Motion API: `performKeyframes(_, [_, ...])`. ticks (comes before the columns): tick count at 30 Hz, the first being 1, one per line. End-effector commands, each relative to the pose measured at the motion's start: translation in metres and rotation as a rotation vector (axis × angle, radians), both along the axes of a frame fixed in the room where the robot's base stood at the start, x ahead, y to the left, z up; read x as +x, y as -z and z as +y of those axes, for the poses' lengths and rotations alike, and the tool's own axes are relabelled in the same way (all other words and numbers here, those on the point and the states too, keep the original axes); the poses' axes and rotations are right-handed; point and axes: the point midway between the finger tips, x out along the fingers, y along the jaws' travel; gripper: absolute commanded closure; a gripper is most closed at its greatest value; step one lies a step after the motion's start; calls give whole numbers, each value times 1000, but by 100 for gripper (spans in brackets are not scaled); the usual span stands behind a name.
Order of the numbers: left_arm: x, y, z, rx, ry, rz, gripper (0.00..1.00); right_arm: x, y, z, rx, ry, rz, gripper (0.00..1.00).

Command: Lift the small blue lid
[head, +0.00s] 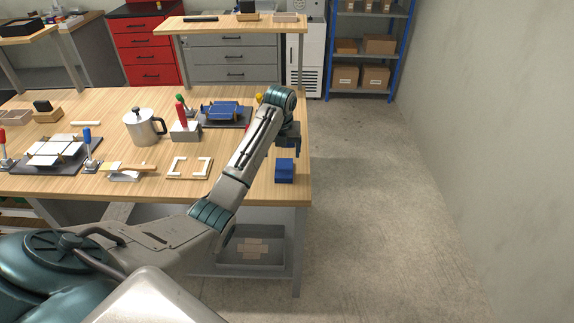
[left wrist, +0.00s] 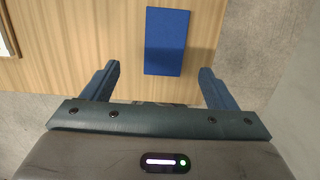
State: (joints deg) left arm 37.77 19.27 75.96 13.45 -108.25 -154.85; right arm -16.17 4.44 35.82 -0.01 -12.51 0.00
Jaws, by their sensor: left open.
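The small blue lid (head: 284,164) shows as a blue block near the right edge of the wooden table. In the left wrist view the lid (left wrist: 167,40) is a plain blue rectangle seen from above. My left gripper (head: 289,146) is just behind the lid in the head view, pointing down, and the wrist partly hides its fingers. In the left wrist view my left gripper (left wrist: 160,84) is open and empty, with its two blue fingers spread wider than the lid and apart from it. My right gripper is not in view.
The wooden table (head: 228,190) has its right edge close to the lid. A white frame of corner pieces (head: 189,167), a metal pot (head: 143,127), a red-handled toggle clamp (head: 184,126) and a dark fixture with a blue part (head: 222,112) stand to the left.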

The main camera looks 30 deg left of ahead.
Motion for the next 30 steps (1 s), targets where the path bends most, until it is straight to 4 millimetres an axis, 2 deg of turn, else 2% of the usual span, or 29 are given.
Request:
performKeyframes(1, [0, 7, 0, -1, 0, 3, 20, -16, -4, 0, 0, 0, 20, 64])
performKeyframes(3, [2, 16, 1, -1, -1, 3, 20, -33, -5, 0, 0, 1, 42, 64])
performKeyframes(7, [3, 26, 1, 0, -1, 0, 20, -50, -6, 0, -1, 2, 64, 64])
performKeyframes(10, [6, 32, 1, -1, -2, 1, 20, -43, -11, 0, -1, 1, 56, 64])
performKeyframes(15, [14, 52, 0, -2, -3, 2, 20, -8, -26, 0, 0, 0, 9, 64])
performKeyframes(18, [15, 67, 2, -1, -3, 2, 20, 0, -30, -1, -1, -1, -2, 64])
performKeyframes(22, [16, 77, 2, 1, -2, 0, 20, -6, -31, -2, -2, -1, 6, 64])
performKeyframes(28, [16, 78, 2, 1, -2, -2, 20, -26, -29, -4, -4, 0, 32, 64])
performKeyframes(29, [16, 78, 2, 1, -2, -2, 22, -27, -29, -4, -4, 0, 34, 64])
performKeyframes(30, [16, 78, 2, 0, -2, -1, 30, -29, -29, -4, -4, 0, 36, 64])
